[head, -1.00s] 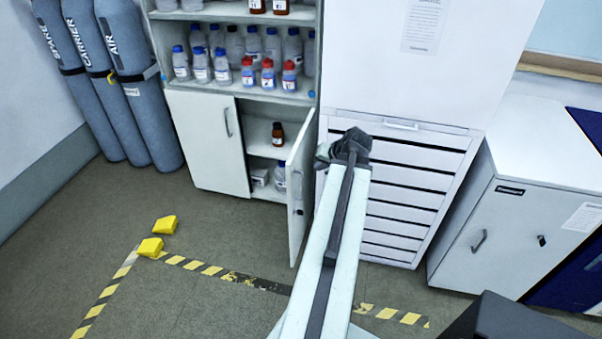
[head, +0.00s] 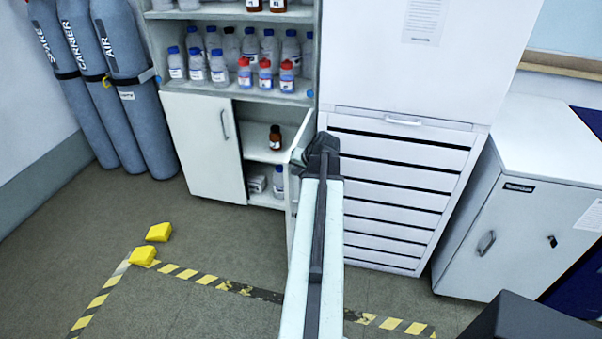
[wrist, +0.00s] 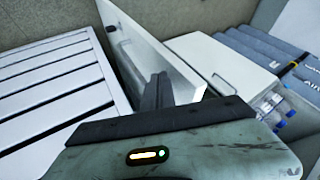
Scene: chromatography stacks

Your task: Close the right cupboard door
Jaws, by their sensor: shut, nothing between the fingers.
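The right cupboard door (head: 298,152) stands open, swung out from the lower cupboard. Its lower part is partly hidden behind my arm in the head view. In the wrist view the door (wrist: 140,42) is a tall white panel running out past my fingers, with a dark handle near its far end. My gripper (head: 322,143) is at the door's right side in the head view, very close to it. In the wrist view my gripper (wrist: 158,88) has its fingers together and empty against the panel's image. I cannot tell whether they touch it.
The left cupboard door (head: 203,145) is closed. Bottles stand on the shelf inside the open half (head: 276,137). A white drawer unit (head: 395,190) stands close on the right. Gas cylinders (head: 135,100) stand at the left. Yellow blocks (head: 158,232) lie on the open floor.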

